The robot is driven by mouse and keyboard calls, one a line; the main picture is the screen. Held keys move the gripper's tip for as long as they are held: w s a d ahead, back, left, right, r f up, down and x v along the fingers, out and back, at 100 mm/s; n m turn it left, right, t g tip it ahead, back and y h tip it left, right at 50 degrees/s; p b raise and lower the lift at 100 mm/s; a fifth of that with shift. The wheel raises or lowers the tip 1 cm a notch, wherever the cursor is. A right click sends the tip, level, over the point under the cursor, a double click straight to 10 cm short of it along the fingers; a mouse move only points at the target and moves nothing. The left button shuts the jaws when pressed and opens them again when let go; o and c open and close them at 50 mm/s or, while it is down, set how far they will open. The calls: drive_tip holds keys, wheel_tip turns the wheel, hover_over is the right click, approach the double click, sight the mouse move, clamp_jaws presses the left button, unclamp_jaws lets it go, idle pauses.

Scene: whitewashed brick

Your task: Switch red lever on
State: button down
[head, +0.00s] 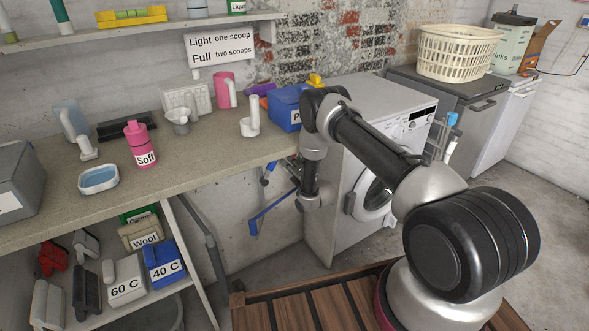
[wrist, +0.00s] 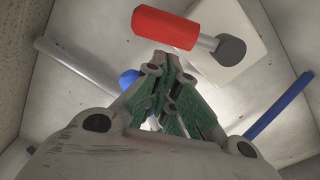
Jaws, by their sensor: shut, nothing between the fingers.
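The red lever (wrist: 165,27) shows in the wrist view, at the top just past my fingertips. Its red grip lies nearly crosswise, tilted slightly down to the right. A short metal shaft joins it to a dark round pivot on a white box (wrist: 225,50). My gripper (wrist: 163,62) is shut and empty, its green-padded fingers pointing at the underside of the red grip. A small gap seems to show, but I cannot tell if they touch. In the head view the lever is not visible, and I cannot make out my fingers below the counter.
Blue bars (head: 272,210) stand out below the counter; one blue bar (wrist: 280,105) shows right of my gripper in the wrist view. A grey pipe (wrist: 75,65) is at left. The counter (head: 210,165) overhangs at left, and the washing machine (head: 375,135) stands at right.

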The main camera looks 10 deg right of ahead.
drive_tip(key=shift+x, duration=0.85)
drive_tip(key=shift+w+d+r+m, duration=0.1)
drive_tip(key=shift+d+r+m, duration=0.2)
drive_tip(key=shift+m, duration=0.4)
drive_tip(key=shift+w+d+r+m, duration=0.25)
drive_tip(key=shift+d+r+m, duration=0.25)
drive_tip(key=shift+d+m, duration=0.4)
drive_tip(key=shift+w+d+r+m, duration=0.25)
drive_tip(key=shift+d+r+m, duration=0.3)
drive_tip(key=shift+m, duration=0.6)
drive_tip(key=shift+w+d+r+m, duration=0.25)
drive_tip(key=shift+d+r+m, duration=0.2)
drive_tip(key=shift+d+m, duration=0.45)
